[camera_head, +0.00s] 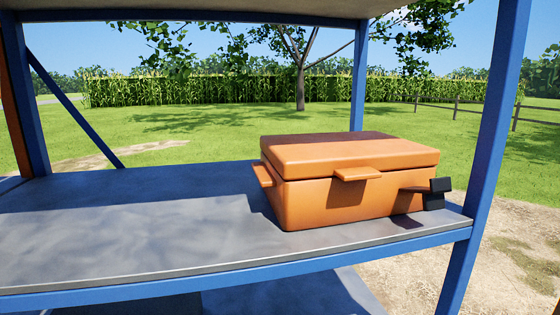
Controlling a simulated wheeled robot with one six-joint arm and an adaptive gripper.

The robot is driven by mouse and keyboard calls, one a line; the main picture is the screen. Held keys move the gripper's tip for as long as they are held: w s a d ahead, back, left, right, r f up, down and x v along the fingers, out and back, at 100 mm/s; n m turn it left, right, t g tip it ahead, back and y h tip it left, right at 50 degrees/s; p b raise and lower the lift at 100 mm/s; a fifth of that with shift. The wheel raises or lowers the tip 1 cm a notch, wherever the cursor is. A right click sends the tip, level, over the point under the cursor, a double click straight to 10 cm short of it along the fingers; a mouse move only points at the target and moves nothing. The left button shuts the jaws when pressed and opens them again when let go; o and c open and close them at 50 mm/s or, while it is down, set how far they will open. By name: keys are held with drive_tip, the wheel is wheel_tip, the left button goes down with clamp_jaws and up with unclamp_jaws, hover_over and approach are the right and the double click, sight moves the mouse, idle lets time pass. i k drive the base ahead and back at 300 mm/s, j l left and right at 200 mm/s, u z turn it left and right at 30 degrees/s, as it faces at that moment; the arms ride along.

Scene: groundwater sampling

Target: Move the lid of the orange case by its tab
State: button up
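The orange case (335,202) stands upright on the grey shelf, towards its right end. Its lid (350,154) lies flat on top and looks closed, with a thin dark seam around it. One orange tab (357,174) sticks out from the lid's front edge. A second orange tab (263,174) sticks out at the left side. The far part of the lid's top is in shadow. The inside of the case is hidden. I do not see my gripper in this view.
The grey shelf (130,240) is bare left of the case. A small black object (436,194) sits at the case's right end; I cannot tell what it is. Blue posts (487,150) frame the shelf, and another shelf board (200,5) hangs above.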

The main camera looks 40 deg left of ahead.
sight(357, 155)
drive_tip(key=u, duration=0.75)
